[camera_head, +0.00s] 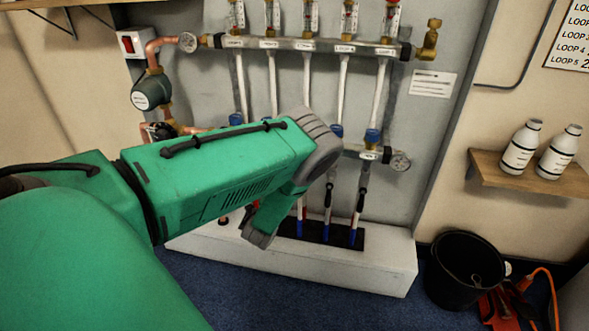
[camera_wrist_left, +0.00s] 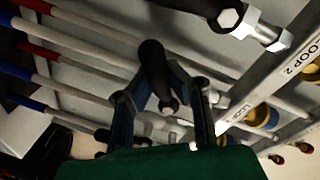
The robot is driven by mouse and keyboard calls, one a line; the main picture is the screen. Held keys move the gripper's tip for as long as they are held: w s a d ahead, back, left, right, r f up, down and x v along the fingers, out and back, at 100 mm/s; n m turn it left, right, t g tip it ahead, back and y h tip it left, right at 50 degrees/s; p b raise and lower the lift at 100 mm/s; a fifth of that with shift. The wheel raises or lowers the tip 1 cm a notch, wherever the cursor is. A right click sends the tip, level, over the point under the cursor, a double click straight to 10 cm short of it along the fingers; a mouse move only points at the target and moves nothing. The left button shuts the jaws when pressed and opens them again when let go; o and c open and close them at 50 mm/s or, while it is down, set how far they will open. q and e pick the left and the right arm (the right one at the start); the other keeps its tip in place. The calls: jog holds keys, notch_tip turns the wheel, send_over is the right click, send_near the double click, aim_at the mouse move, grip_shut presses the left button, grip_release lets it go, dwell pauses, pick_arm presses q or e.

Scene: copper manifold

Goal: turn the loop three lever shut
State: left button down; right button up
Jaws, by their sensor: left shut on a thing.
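In the left wrist view, the fingers of my left gripper (camera_wrist_left: 166,92) are closed around a black lever handle (camera_wrist_left: 153,60). A partly hidden loop label (camera_wrist_left: 236,112) is beside this lever, with its number hard to read. Another black lever with a bright hex nut (camera_wrist_left: 228,17) is at the upper right, near the LOOP 2 label (camera_wrist_left: 301,55). In the head view, my green left arm reaches across the lower manifold bar (camera_head: 350,152). It hides the gripped lever and my fingertips. Two black levers (camera_head: 331,194) (camera_head: 360,200) hang down to its right.
The upper manifold bar (camera_head: 290,43) has several labelled loops and gauges. White pipes (camera_head: 342,78) run between the bars. A white plinth (camera_head: 330,274) stands below. At right are a black bucket (camera_head: 465,268), an orange tool (camera_head: 505,308) and a shelf (camera_head: 528,183) with two bottles.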

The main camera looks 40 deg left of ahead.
pick_arm(q)
jog(key=m, duration=0.3)
jog(key=shift+s+r, duration=0.15)
jog(key=shift+r, duration=0.2)
jog(key=shift+r+m+g+y, duration=0.2)
jog(key=shift+r+m+g, duration=0.05)
jog(key=shift+m, duration=0.5)
jog(key=shift+r+m+g+y, duration=0.2)
jog(key=shift+m+g, duration=0.05)
jog(key=shift+m, duration=0.5)
jog(key=shift+d, duration=0.1)
jog(key=c, duration=1.5)
grip_release()
jog(key=shift+o, duration=0.2)
jog(key=shift+r, duration=0.2)
jog(key=v, duration=1.2)
